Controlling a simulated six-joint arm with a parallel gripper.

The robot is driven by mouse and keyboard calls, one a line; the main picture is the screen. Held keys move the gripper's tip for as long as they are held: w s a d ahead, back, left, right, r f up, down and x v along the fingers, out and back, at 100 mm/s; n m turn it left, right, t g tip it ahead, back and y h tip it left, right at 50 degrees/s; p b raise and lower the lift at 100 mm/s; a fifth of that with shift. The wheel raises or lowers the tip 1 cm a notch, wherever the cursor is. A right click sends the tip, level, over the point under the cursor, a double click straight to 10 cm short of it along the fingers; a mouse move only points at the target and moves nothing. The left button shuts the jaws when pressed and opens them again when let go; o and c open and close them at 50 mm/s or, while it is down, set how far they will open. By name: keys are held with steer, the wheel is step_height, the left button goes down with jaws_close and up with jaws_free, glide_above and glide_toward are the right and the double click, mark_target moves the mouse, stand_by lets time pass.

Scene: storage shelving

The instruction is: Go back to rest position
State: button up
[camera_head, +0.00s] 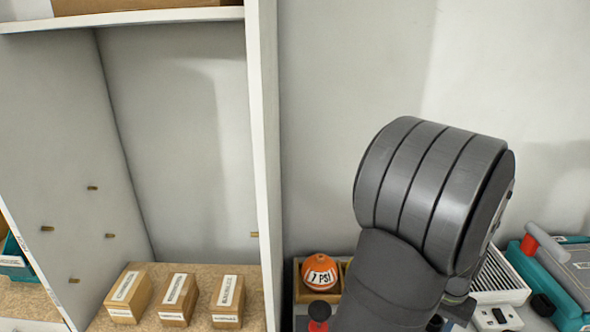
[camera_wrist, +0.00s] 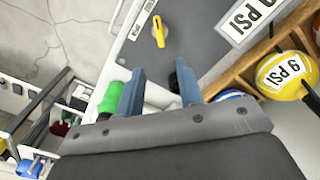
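My gripper (camera_wrist: 160,86) shows in the wrist view with its two blue-grey fingers spread apart. Nothing is held between them. Beyond the fingertips are a dark grey panel (camera_wrist: 195,35) with a yellow knob (camera_wrist: 158,31) and a pale surface. In the head view my dark grey arm rises at the right of centre, in front of the wall. The gripper itself is not visible there.
An orange ball marked 1 PSI (camera_head: 320,272) sits in a wooden tray. Several labelled cardboard boxes (camera_head: 177,299) stand on the left shelf. A teal case (camera_head: 545,285) lies at right. A yellow 9 PSI ball (camera_wrist: 284,76) and a green item (camera_wrist: 111,98) lie near the fingers.

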step_height(320, 180, up, 6)
steer(key=f, duration=0.1)
steer(key=f+n+g, duration=0.1)
steer(key=f, duration=0.2)
steer(key=f+n+g, duration=0.1)
steer(key=f+n, duration=0.1)
steer(key=f, duration=0.2)
steer(key=w+f+n+g, duration=0.1)
steer(key=f, duration=0.2)
steer(key=shift+d+f, duration=0.25)
steer(key=shift+f, duration=0.15)
steer(key=shift+s+f+n, duration=0.1)
steer(key=shift+f+n, duration=0.5)
steer(key=shift+f, duration=0.4)
